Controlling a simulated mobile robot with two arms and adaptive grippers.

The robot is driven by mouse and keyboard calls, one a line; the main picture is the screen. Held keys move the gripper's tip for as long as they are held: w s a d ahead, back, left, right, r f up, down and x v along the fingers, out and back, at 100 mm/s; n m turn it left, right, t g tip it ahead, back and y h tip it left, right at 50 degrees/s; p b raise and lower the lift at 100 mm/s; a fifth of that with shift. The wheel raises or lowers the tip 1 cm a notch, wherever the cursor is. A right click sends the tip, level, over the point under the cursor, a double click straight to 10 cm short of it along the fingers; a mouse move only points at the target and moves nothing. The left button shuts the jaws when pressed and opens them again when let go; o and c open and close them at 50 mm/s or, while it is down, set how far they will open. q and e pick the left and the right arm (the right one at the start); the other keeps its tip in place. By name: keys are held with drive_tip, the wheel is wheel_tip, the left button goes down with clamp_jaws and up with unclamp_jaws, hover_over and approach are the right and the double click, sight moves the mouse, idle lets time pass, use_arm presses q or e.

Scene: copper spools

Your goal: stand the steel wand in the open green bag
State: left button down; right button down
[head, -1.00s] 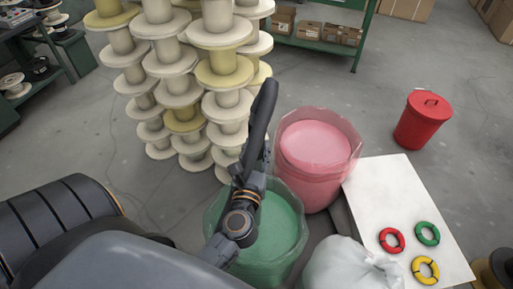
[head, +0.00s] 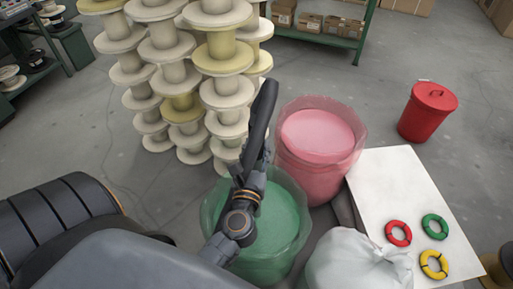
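The green bag (head: 285,222) stands on the floor at the lower middle of the head view, with a clear, wide upper rim and a green surface inside. My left arm comes in from the lower left and crosses over the bag. My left gripper (head: 262,125) is a dark shape pointing up the picture past the bag's far rim. It is seen nearly edge-on, so I cannot tell whether its fingers are apart or shut. I cannot make out the steel wand. My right gripper is out of view.
A pink bag (head: 318,150) stands just behind the green one. A tied white bag (head: 355,262) is at front right. A white board (head: 385,180) holds red, green and yellow rings. Stacked spools (head: 222,60) stand behind left. A red bin (head: 428,111) stands right; floor around it is clear.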

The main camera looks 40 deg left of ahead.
use_arm(q)
drive_tip(key=c, duration=0.8)
unclamp_jaws()
drive_tip(key=shift+s+d, duration=0.15)
drive_tip(key=shift+s, duration=0.1)
drive_tip(key=v, duration=1.1)
drive_tip(key=shift+s, duration=0.25)
